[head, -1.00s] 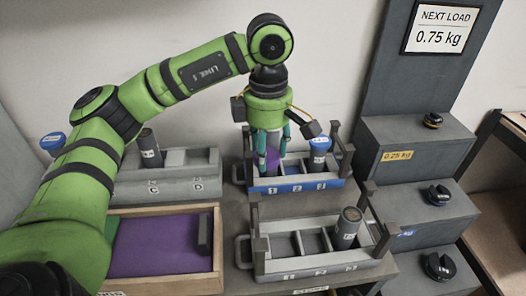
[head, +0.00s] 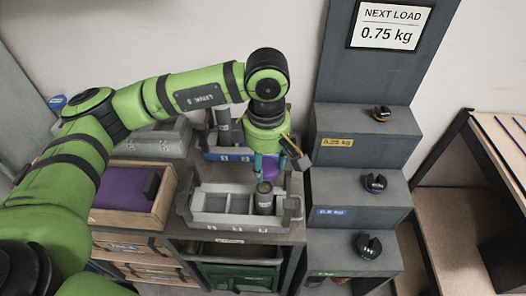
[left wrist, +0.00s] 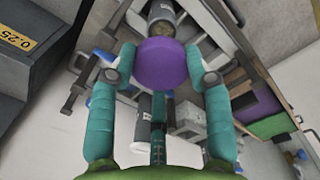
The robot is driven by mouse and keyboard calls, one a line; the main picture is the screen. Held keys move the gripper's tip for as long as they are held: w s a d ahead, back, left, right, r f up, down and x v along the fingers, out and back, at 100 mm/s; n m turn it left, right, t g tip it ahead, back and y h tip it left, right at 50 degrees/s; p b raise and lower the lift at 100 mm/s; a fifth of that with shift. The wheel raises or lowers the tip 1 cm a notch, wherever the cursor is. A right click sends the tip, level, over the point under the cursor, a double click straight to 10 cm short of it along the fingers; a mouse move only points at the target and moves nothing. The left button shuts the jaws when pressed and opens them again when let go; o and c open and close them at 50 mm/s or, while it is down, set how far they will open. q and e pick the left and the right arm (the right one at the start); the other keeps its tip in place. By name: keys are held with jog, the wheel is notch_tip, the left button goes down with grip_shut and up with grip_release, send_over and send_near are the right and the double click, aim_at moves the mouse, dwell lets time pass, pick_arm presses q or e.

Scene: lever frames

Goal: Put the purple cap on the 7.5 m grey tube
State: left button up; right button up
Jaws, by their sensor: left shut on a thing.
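My left gripper (head: 277,165) is shut on the purple cap (head: 269,167). In the left wrist view the round purple cap (left wrist: 163,63) sits between the two teal fingers. A grey tube (head: 264,203) with a brownish top stands upright in the right slot of the near grey rack (head: 222,217). The cap is just above and behind this tube in the head view, seemingly apart from it. The tube (left wrist: 160,17) shows just beyond the cap in the left wrist view. I cannot read its label. My right gripper is not in view.
Another grey tube (head: 223,128) stands at the back by the blue-fronted rack (head: 226,155). A purple-lined wooden tray (head: 118,217) lies left. Grey steps (head: 357,152) with black weights stand right. A sign reads 0.75 kg (head: 391,27).

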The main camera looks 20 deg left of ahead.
aim_at(264, 187)
pick_arm(q)
jog(key=shift+a+f, duration=0.25)
jog(key=shift+f, duration=0.2)
jog(key=shift+f+b, duration=0.3)
jog(key=shift+f, duration=0.8)
jog(key=shift+f+b, duration=0.9)
jog(key=shift+f, duration=0.05)
jog(key=shift+f+b, duration=0.65)
jog(key=shift+b, duration=0.15)
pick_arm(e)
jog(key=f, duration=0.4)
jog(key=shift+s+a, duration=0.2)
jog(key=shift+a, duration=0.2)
pick_arm(q)
jog(key=shift+b, duration=0.8)
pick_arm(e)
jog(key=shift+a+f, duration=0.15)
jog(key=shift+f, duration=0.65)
pick_arm(q)
jog(key=shift+f+b, duration=0.55)
jog(key=shift+b, duration=0.6)
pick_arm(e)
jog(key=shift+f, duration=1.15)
